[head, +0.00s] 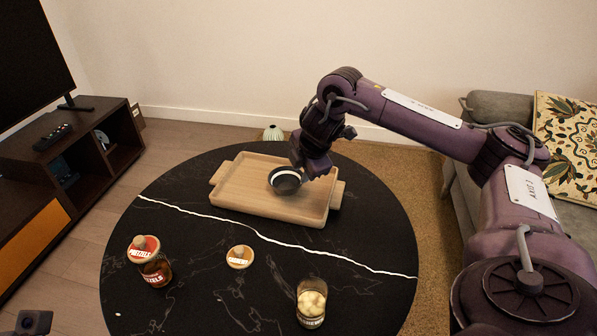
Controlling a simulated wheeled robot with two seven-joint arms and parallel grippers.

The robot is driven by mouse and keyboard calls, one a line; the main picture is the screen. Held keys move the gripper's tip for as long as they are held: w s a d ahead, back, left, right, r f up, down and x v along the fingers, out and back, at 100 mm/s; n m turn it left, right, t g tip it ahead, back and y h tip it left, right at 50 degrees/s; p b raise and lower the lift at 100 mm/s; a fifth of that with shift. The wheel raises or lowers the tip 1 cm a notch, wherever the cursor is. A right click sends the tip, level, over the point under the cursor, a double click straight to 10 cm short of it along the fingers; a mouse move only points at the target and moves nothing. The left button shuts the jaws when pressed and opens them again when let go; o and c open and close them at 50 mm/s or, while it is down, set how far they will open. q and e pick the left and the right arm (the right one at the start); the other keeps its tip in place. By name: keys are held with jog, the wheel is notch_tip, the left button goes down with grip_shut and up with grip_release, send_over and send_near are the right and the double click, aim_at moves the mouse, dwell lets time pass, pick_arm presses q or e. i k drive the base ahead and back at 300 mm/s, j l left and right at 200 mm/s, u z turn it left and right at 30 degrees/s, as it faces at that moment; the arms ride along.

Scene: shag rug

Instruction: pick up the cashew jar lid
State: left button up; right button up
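A small round lid (240,257), tan with a pale label, lies flat on the black table; its lettering is too small to read. An open glass jar (311,303) with pale nuts inside stands to its right, nearer the front edge. My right gripper (306,172) is far from the lid, low over the wooden tray at the right rim of a dark bowl (285,181). Its fingertips are hard to make out, so I cannot tell whether it grips the bowl. Part of my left arm's end (33,322) shows at the bottom left corner; its fingers are not clear.
The wooden tray (240,199) sits at the back of the round black table (370,230). A pretzel jar (155,268) with a red-labelled lid stands at the front left. A TV cabinet (110,135) is at left, a sofa (490,105) at right. Table space around the lid is clear.

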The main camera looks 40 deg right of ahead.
aim_at(240, 256)
jog(key=k+j, duration=1.2)
jog(key=j, duration=0.15)
